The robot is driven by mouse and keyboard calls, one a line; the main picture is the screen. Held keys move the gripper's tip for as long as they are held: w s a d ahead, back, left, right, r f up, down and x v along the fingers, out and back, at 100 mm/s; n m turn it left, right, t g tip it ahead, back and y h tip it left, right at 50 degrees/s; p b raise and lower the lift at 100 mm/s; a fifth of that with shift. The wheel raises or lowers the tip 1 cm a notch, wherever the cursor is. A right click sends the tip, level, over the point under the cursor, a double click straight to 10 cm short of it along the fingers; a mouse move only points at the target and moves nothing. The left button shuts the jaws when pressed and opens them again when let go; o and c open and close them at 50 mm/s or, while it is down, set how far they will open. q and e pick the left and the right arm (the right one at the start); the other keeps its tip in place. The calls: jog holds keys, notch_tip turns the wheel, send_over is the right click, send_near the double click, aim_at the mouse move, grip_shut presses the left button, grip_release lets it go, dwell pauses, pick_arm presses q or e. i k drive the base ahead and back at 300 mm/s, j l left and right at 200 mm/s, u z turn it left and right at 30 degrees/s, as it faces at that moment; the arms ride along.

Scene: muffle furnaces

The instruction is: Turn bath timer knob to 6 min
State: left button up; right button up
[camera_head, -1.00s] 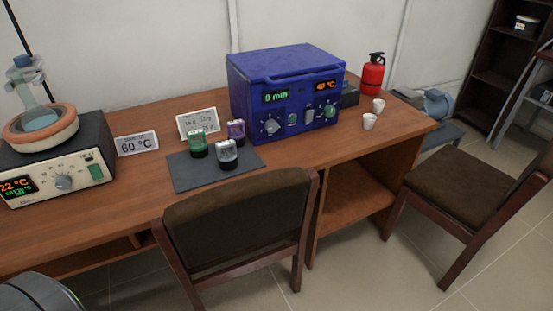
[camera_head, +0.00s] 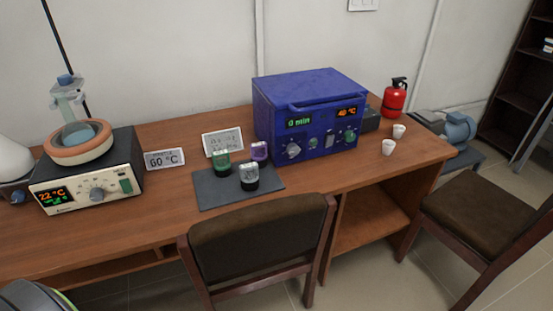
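A blue bath box (camera_head: 310,112) stands on the wooden desk, right of the picture's middle. Its front has a green display (camera_head: 299,122) that seems to read 0 min and an orange display (camera_head: 347,112) reading 40 °C. A grey knob (camera_head: 293,150) sits below the green display, and another knob (camera_head: 350,136) sits below the orange one. Small buttons lie between them. The knob pointers are too small to read. Neither of my grippers is in view.
A chair (camera_head: 262,240) stands before the desk, below the bath. A second chair (camera_head: 480,205) is at right. A dark mat (camera_head: 215,200) holds small jars. A heater with flask (camera_head: 95,190) is at left. Cups (camera_head: 388,147) and a fire extinguisher (camera_head: 394,97) stand right of the bath.

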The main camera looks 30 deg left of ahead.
aim_at(293, 150)
jog(key=i+l+u, duration=0.1)
jog(key=u, duration=0.3)
jog(key=i+l+u, duration=0.1)
jog(key=u, duration=0.35)
jog(key=i+l+u, duration=0.1)
jog(key=u, duration=0.3)
jog(key=l+u, duration=0.3)
jog(key=u, duration=0.15)
jog(key=i, duration=0.05)
